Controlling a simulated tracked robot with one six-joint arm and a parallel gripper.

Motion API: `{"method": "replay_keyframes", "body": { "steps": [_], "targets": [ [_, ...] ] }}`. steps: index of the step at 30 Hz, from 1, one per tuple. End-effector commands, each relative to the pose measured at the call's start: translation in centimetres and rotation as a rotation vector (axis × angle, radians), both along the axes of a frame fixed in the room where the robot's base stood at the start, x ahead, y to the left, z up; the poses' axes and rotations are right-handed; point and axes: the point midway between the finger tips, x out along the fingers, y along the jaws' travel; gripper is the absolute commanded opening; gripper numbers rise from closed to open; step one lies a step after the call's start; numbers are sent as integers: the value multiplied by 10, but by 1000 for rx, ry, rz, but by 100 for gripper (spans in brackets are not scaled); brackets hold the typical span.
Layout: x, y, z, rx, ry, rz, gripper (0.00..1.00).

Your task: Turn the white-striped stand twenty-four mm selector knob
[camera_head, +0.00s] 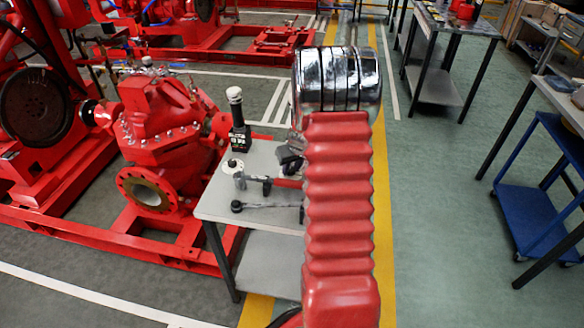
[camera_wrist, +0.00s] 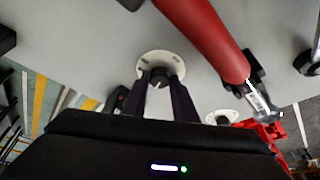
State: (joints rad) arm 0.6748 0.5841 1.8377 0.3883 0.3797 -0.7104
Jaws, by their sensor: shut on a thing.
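In the wrist view my gripper (camera_wrist: 160,84) has its two dark fingers closed on a small dark selector knob (camera_wrist: 158,73). The knob sits in the middle of a round white plate (camera_wrist: 160,58) on a grey surface. The fingers cover most of the knob, and I cannot make out its white stripe or its angle. In the head view my red arm hides the gripper and this knob.
In the head view a grey stand (camera_head: 262,212) carries a white dial with a black knob (camera_head: 232,166), a black lever (camera_head: 250,206) and a white-topped black post (camera_head: 238,120). In the wrist view a red cylinder with a metal end (camera_wrist: 205,35) passes close right of the fingers.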

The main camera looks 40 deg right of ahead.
Motion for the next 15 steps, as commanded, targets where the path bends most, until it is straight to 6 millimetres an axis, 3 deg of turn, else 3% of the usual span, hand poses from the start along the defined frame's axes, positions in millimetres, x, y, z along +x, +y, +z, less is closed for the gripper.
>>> {"method": "replay_keyframes", "body": {
  "steps": [15],
  "targets": [
    [0, 1, 0, -2, -1, -54, 3]
  ]
}}
